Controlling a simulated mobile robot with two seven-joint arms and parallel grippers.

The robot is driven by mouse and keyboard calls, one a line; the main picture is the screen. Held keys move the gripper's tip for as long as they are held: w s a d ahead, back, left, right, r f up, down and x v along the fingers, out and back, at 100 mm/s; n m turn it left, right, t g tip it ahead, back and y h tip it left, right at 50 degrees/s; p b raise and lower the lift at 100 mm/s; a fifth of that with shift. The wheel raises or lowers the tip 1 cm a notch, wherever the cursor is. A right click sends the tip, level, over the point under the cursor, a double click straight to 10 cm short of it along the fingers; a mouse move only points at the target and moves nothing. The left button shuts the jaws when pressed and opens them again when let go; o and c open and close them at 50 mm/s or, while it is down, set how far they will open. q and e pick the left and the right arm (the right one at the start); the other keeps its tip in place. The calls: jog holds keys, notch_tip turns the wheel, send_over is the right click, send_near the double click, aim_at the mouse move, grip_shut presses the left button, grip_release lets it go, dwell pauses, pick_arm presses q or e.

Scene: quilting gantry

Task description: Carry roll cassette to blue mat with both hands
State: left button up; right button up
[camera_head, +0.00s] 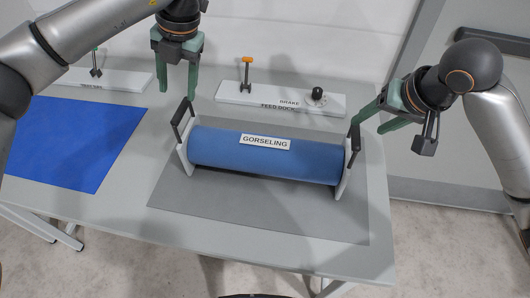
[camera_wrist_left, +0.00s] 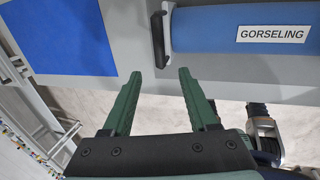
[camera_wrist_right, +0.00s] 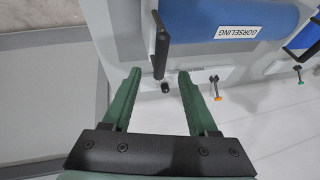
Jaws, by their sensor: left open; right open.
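The roll cassette (camera_head: 265,157) is a blue roll labelled GORSELING between two white end plates, each with a black handle. It lies on a grey mat (camera_head: 260,213) on the table. The blue mat (camera_head: 72,140) lies at the left of the table. My left gripper (camera_head: 178,88) is open and empty, above and behind the left handle (camera_head: 181,119); that handle also shows in the left wrist view (camera_wrist_left: 158,40). My right gripper (camera_head: 380,116) is open and empty, close to the right handle (camera_head: 354,138); in the right wrist view, that handle (camera_wrist_right: 160,50) stands ahead of the fingers.
A white feed dock plate (camera_head: 280,100) with an orange-topped lever (camera_head: 247,70) and a black knob (camera_head: 317,94) stands behind the cassette. Another white plate (camera_head: 115,80) with a lever is behind the blue mat. The blue mat is bare.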

aim_at(177, 115)
pick_arm(q)
jog(key=x, duration=1)
jog(key=shift+f, duration=0.1)
pick_arm(e)
jog(key=x, duration=1)
jog(key=shift+w+f, duration=0.1)
jog(key=shift+f, duration=0.05)
